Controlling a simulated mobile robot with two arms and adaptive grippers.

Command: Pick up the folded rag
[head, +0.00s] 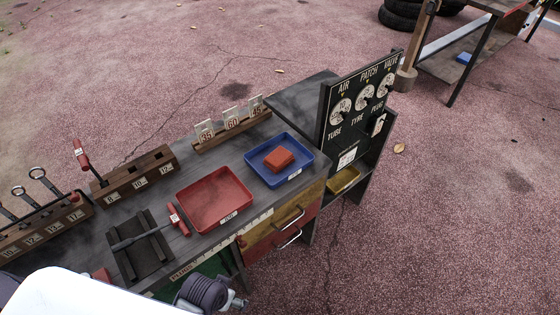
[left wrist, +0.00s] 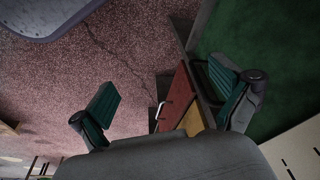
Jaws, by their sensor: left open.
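The folded rag (head: 279,158) is a small orange-red folded block. It lies in the blue tray (head: 304,171) on the right part of the dark workbench in the head view. In the left wrist view my left gripper (left wrist: 165,92) has its two green-padded fingers spread wide with nothing between them. Beyond the fingers I see the ground and the red and yellow drawer fronts. The rag does not show in the left wrist view, so the gripper is apart from it. My right gripper is in neither view.
A red tray (head: 213,199) sits left of the blue one. Number cards in a wooden rack (head: 232,128) stand behind. An upright black gauge board (head: 361,104) rises close on the right. Socket blocks (head: 139,173) and a red-handled tool (head: 178,219) occupy the left bench.

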